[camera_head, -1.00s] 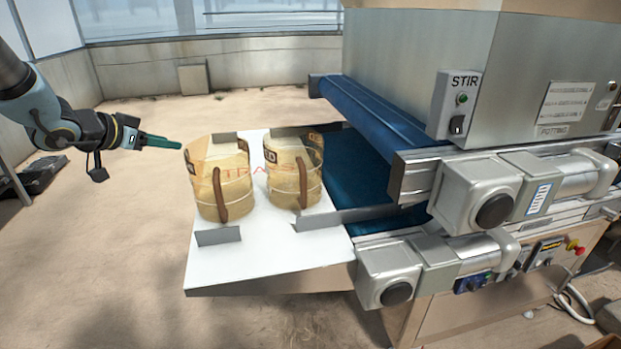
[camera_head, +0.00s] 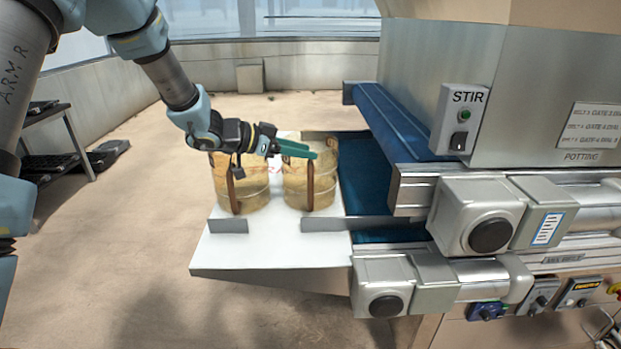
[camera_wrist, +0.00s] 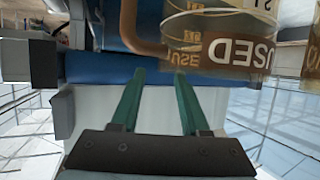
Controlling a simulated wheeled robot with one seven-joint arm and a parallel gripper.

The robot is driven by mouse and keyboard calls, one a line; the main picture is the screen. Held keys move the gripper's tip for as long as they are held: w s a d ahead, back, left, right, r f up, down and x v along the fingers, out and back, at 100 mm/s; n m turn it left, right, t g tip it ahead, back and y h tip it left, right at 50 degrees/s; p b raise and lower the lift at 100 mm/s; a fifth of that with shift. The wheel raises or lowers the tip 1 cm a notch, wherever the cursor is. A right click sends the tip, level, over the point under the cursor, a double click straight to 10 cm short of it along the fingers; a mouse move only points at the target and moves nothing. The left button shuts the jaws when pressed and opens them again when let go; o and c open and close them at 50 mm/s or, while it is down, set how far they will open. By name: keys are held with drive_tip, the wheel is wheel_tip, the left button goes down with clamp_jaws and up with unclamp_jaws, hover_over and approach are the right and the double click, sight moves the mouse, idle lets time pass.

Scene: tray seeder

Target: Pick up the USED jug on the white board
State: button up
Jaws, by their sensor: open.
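Two round, clear amber jugs with brown handles stand upright side by side on the white board (camera_head: 265,250): a left jug (camera_head: 250,190) and a right jug (camera_head: 297,185). Their labels cannot be read in the head view. In the wrist view, a jug marked USED (camera_wrist: 225,25) is at the upper right, its lettering turned over, with a brown handle on its left. My gripper (camera_head: 311,150) is open and empty. It reaches rightward over the left jug, its green fingertips overlapping the right jug's upper part. In the wrist view, the fingers (camera_wrist: 161,80) show a clear gap.
A blue belt (camera_head: 365,180) adjoins the board on the right, below a second belt (camera_head: 395,120). The seeder's motors (camera_head: 480,215) stand at right front. Open floor lies left of the board.

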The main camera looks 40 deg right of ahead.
sight(319, 154)
drive_tip(key=p+x, duration=0.1)
drive_tip(key=x, duration=0.4)
drive_tip(key=shift+c, duration=0.3)
clamp_jaws()
idle(1.0)
